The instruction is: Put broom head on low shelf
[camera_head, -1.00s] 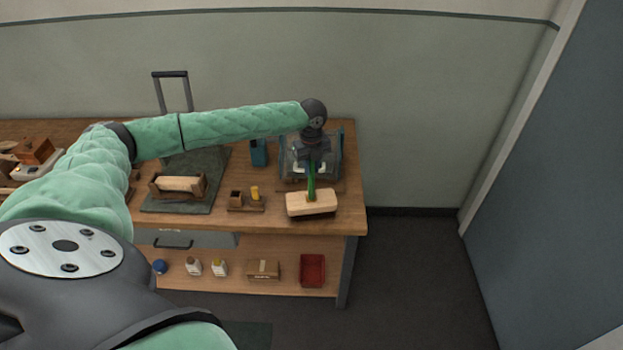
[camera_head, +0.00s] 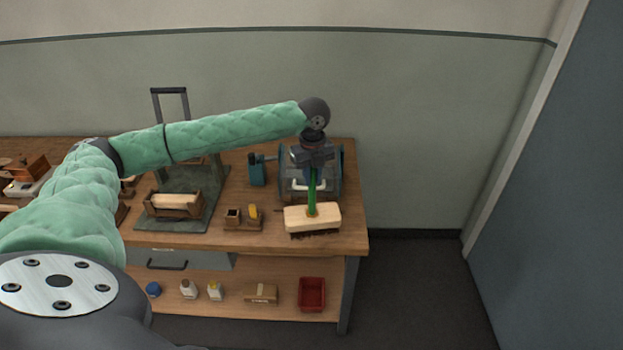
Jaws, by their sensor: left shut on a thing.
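The broom head (camera_head: 297,217) has a pale wooden block, dark bristles underneath and a green upright handle piece (camera_head: 312,188). My left gripper (camera_head: 313,168) is shut on the green piece from above. The broom head hangs level over the front right part of the workbench top; I cannot tell whether its bristles touch the wood. The low shelf (camera_head: 235,290) lies under the bench top and is partly filled. My right gripper is not in view.
On the low shelf stand a blue round item (camera_head: 153,289), two small bottles, a cardboard box (camera_head: 261,293) and a red bin (camera_head: 312,294). A drawer (camera_head: 190,259) is above its left part. A clear-sided machine (camera_head: 339,180) stands behind the broom head. Floor to the right is free.

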